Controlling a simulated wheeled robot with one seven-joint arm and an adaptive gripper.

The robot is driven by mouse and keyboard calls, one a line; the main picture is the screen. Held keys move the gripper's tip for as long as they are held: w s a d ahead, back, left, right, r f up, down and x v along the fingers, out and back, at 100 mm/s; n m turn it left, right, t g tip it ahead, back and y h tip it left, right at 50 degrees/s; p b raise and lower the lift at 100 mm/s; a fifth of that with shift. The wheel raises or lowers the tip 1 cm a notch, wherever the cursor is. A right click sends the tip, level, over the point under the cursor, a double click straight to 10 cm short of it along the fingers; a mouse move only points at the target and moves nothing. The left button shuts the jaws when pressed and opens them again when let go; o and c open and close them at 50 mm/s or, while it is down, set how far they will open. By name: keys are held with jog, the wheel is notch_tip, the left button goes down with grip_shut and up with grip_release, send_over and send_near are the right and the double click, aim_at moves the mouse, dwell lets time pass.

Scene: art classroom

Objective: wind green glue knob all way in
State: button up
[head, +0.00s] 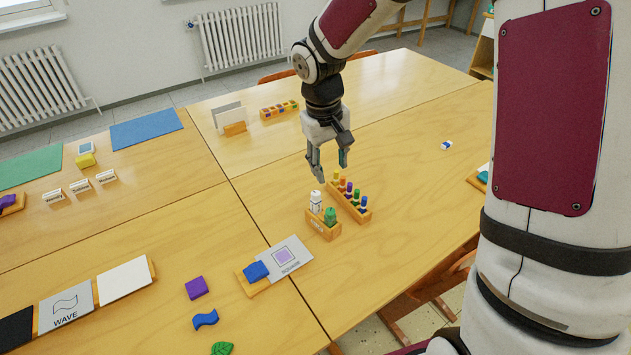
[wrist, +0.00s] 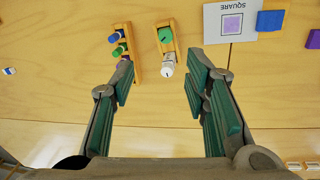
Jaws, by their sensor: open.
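The green glue knob (head: 330,216) sits on a small wooden holder (head: 323,232) beside a white bottle (head: 315,202). In the wrist view the green knob (wrist: 165,35) shows from above with a dark mark on its top, and the white bottle (wrist: 168,69) is nearer to my fingers. My gripper (head: 330,163) is open and empty, above and behind the holder, apart from the knob. In the wrist view its two green-padded fingers (wrist: 160,75) are spread wide on either side of the bottle's column. How far in the knob is cannot be told.
A wooden rack (head: 350,203) of several coloured knobs or markers stands close to the holder's right. A square card (head: 285,259) with a blue block (head: 256,271) lies in front left. The table to the right is mostly clear; a small blue-white piece (head: 447,145) lies there.

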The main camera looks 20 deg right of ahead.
aim_at(330, 211)
jog(key=f, duration=1.1)
jog(key=w+d+f, duration=0.1)
jog(key=f, duration=0.4)
jog(key=shift+w+f, duration=0.1)
jog(key=shift+f, duration=0.2)
jog(key=shift+c, duration=0.2)
grip_shut()
